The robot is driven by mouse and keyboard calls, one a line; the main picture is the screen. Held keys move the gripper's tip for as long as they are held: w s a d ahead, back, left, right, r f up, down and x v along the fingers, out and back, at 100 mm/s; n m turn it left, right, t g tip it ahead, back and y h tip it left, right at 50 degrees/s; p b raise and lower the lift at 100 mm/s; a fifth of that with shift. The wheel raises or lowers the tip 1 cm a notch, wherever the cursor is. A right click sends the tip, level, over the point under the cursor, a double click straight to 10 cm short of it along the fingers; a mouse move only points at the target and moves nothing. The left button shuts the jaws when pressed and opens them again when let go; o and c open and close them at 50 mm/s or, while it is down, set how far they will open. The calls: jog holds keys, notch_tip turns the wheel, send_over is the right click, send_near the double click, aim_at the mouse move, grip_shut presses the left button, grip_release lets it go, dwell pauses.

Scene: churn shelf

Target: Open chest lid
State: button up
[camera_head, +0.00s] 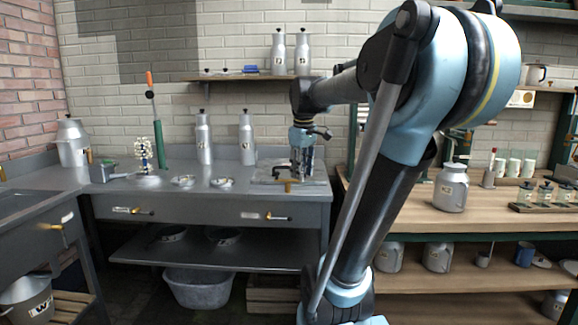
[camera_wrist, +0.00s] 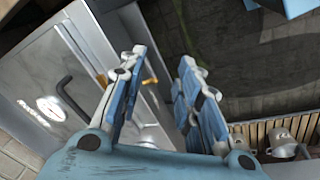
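The chest appears to be the flat grey lid (camera_head: 262,172) set into the right end of the grey counter, with a dark handle and a brass piece at its front edge. In the wrist view, the grey lid (camera_wrist: 35,70) fills the left side, with a bent black handle (camera_wrist: 72,95) and a white label. It looks closed. My gripper (camera_head: 302,168) points down over the lid's right part. In the wrist view, my gripper (camera_wrist: 162,60) is open, its two blue fingers apart with nothing between them. Brass pieces (camera_wrist: 150,80) show near the left finger. Contact cannot be told.
The grey counter (camera_head: 130,190) carries milk cans (camera_head: 204,140), small dishes and a green pump-like tool (camera_head: 156,120) left of the lid. A wooden shelf unit (camera_head: 420,222) with a can (camera_head: 451,188) and jars stands at right. Dark floor lies below.

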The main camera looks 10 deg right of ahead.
jog(key=w+a+r+n, duration=0.1)
jog(key=w+r+n, duration=0.3)
jog(key=w+r, duration=0.45)
jog(key=w+r+n, duration=0.3)
jog(key=w+r, duration=0.2)
jog(key=w, duration=0.6)
jog(key=w+f, duration=0.1)
jog(key=f, duration=0.4)
jog(key=w+f, duration=0.1)
jog(key=f, duration=0.5)
jog(key=w+f, duration=0.1)
jog(key=f, duration=0.5)
jog(key=shift+w+d+f, duration=0.15)
jog(key=shift+w+f, duration=0.1)
jog(key=shift+c, duration=0.2)
grip_shut()
